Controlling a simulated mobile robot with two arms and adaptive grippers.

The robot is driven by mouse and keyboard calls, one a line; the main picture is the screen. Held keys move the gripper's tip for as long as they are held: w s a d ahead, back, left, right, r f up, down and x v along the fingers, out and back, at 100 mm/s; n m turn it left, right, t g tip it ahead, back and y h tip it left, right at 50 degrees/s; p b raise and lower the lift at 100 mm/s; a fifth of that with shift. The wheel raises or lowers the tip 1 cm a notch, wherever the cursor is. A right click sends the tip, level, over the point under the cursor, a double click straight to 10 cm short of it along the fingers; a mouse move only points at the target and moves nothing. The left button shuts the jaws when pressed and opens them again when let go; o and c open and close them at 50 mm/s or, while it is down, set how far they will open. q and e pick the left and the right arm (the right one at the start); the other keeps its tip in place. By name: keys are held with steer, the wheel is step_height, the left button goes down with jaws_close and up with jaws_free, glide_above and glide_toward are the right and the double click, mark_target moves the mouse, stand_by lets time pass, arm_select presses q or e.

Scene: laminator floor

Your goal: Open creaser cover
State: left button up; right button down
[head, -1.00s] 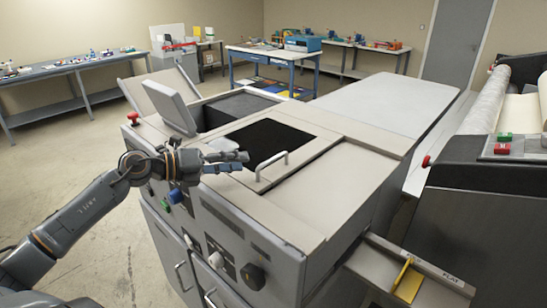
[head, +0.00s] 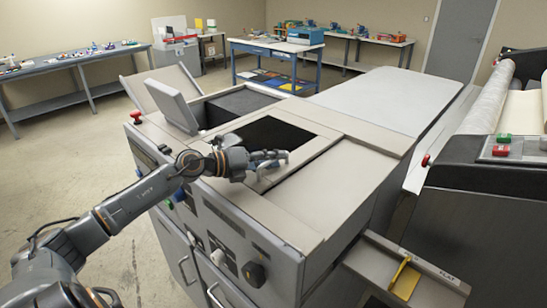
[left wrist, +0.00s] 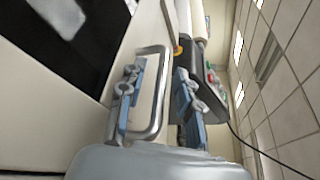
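The creaser is the grey machine with a beige top in the middle of the head view. Its cover (head: 308,155) is a flat beige panel beside a dark rectangular area (head: 272,132), and it lies level with the top. A metal loop handle (left wrist: 160,90) stands on the panel in the left wrist view. In the head view my gripper mostly hides this handle. My left gripper (head: 278,158) is over the handle, and its fingers also show in the left wrist view (left wrist: 158,102). They are apart, with the handle's bar between them. Contact cannot be told. My right gripper is not in view.
A raised grey panel (head: 171,102) stands tilted at the creaser's back left. Knobs (head: 253,274) line its front. A long pale table (head: 390,98) extends behind it. A dark machine with a roll (head: 488,95) is at the right. Open floor lies at left.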

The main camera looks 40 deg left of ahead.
arm_select(q)
steer(key=shift+w, duration=0.1)
jaws_close()
steer(key=shift+f, duration=0.1)
stand_by(0.3)
